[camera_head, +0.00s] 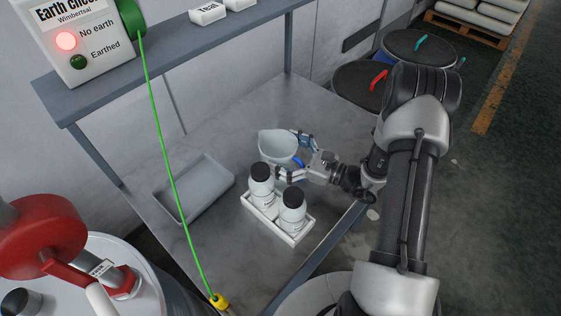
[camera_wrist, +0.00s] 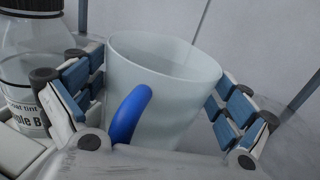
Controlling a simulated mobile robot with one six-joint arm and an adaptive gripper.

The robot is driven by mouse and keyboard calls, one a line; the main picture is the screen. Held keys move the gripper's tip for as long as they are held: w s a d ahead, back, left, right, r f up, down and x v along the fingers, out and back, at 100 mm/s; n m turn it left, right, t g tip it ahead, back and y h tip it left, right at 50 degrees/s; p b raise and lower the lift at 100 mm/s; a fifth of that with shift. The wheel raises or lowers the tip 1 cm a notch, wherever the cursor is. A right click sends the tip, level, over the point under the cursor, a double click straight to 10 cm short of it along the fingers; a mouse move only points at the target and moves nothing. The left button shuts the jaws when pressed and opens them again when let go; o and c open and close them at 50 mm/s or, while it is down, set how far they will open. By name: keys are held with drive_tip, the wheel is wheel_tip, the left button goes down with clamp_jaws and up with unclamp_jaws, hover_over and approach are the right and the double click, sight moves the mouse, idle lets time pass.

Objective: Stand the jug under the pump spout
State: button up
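The jug (camera_head: 279,146) is a pale, tapered vessel with a blue handle. It stands upright on the grey metal table, behind two bottles. In the wrist view the jug (camera_wrist: 160,85) fills the middle, its blue handle (camera_wrist: 131,113) towards me. My gripper (camera_head: 290,155) is at the jug, one finger on each side. In the wrist view my gripper (camera_wrist: 156,75) is spread wide; a narrow gap shows at the left finger, and the right fingertip overlaps the jug's edge. The red pump (camera_head: 45,235) sits on a drum at lower left; its spout outlet is not clearly visible.
A white tray (camera_head: 293,240) holds two black-capped bottles (camera_head: 292,212) close to my gripper. An empty grey tray (camera_head: 205,188) lies left. A green cable runs down to a yellow clamp (camera_head: 220,301). An earthing box (camera_head: 85,45) shows a lit red lamp at "No earth".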

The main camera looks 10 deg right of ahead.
drive_tip(key=c, duration=0.7)
